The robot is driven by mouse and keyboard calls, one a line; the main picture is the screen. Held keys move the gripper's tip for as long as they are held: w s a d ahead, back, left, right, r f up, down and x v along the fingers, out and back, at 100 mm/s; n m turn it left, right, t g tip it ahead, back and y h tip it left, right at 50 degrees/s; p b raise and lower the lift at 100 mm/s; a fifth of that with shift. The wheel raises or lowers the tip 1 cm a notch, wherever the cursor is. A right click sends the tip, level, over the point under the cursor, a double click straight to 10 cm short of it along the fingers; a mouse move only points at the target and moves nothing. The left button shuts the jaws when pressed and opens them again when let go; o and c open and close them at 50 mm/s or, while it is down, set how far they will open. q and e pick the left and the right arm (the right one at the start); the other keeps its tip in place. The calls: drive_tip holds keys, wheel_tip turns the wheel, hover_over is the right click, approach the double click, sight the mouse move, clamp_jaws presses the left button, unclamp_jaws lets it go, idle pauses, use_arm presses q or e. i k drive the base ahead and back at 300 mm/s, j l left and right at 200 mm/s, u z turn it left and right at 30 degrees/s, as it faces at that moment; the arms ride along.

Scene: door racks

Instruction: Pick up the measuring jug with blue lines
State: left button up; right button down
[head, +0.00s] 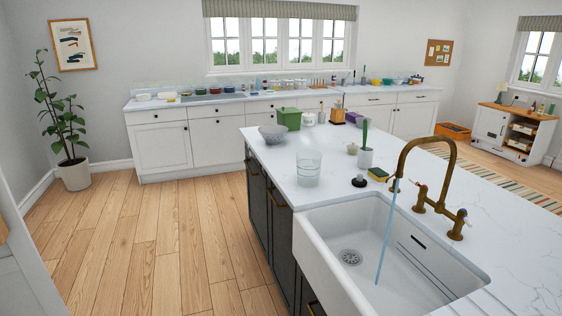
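A clear measuring jug (308,169) with faint bluish lines stands upright on the white island counter (285,165), left of the sink and close to the counter's left edge. Nothing is touching it. Neither of my grippers shows in the head view.
A white sink (345,215) with a brass tap (427,150) and a running blue stream of water is in front of the jug. The wooden floor (150,245) at left is clear.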

sight(308, 162)
drive_tip(key=i+j+u, duration=0.2)
drive_tip(key=i, duration=0.65)
drive_tip(key=l, duration=0.1)
